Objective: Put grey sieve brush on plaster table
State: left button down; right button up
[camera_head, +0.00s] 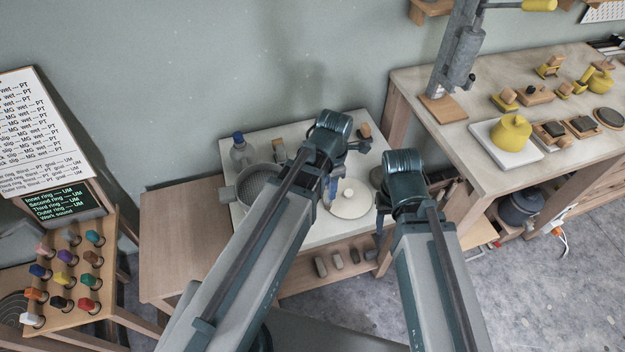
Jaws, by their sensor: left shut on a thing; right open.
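My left gripper (329,194) is over the white-topped table by the wall, beside a round cream disc. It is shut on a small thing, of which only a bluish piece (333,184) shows. The arm hides the rest, and I cannot tell if it is the grey sieve brush. My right gripper (381,220) is open near the right edge of this table, mostly hidden by its own wrist. I cannot tell for sure which table is the plaster table; the white top (292,236) of the near one looks like plaster.
On the white top are a bottle (243,154), a grey sieve (260,186), a small block-like tool (279,150) and the cream disc (349,201). A long bench (455,144) with yellow pieces stands right. A rack of coloured tools (72,262) stands left.

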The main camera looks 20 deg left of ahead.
pick_arm(q)
jog(key=s+d+f+b, duration=0.4)
jog(key=f, duration=0.2)
jog(key=w+a+f+b, duration=0.5)
jog(key=w+a, duration=0.4)
jog(key=w, duration=0.3)
jog(key=shift+w+m, duration=0.25)
jog(key=shift+m, duration=0.15)
pick_arm(e)
notch_tip(320, 180, down, 11)
pick_arm(q)
jog(key=shift+f, duration=0.1)
jog(key=c, duration=0.6)
grip_release()
jog(key=shift+c, duration=0.2)
pick_arm(e)
jog(key=shift+f, duration=0.15)
